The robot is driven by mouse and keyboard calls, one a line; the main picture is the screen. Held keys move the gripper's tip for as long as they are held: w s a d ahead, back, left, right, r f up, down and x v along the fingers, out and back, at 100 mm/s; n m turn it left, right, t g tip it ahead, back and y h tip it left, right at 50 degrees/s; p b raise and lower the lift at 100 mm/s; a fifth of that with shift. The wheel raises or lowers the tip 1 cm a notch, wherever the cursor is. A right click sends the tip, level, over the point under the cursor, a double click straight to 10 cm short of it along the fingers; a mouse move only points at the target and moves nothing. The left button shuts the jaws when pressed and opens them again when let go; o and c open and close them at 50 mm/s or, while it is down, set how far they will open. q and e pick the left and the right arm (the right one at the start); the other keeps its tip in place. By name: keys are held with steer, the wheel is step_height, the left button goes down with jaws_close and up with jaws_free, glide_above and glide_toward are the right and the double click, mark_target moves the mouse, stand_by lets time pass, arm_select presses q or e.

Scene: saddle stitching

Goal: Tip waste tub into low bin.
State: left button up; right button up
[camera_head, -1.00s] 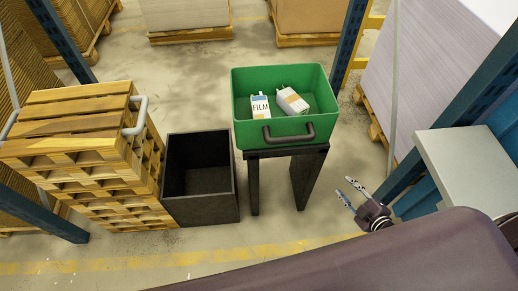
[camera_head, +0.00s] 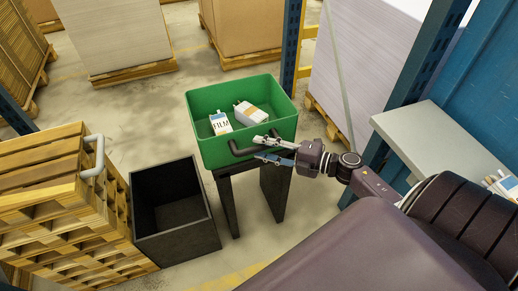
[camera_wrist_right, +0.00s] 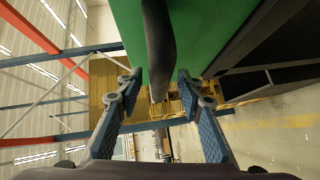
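The low bin (camera_head: 174,205) is a black open box on the floor, left of the stand, and looks empty. My right gripper (camera_head: 261,148) is at the right part of the handle. In the right wrist view its fingers (camera_wrist_right: 160,85) are spread, with the dark handle bar (camera_wrist_right: 158,45) between them. My left gripper is out of view.
A stack of wooden pallets (camera_head: 50,200) with a grey bar handle (camera_head: 94,155) stands left of the bin. A grey shelf (camera_head: 435,140) and blue rack post (camera_head: 430,65) are at the right. Wrapped paper pallets stand behind. Floor behind the bin is clear.

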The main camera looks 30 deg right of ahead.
steer(key=shift+w+a+f, duration=0.1)
steer(key=shift+w+a, duration=0.25)
steer(key=shift+w, duration=0.2)
jaws_close()
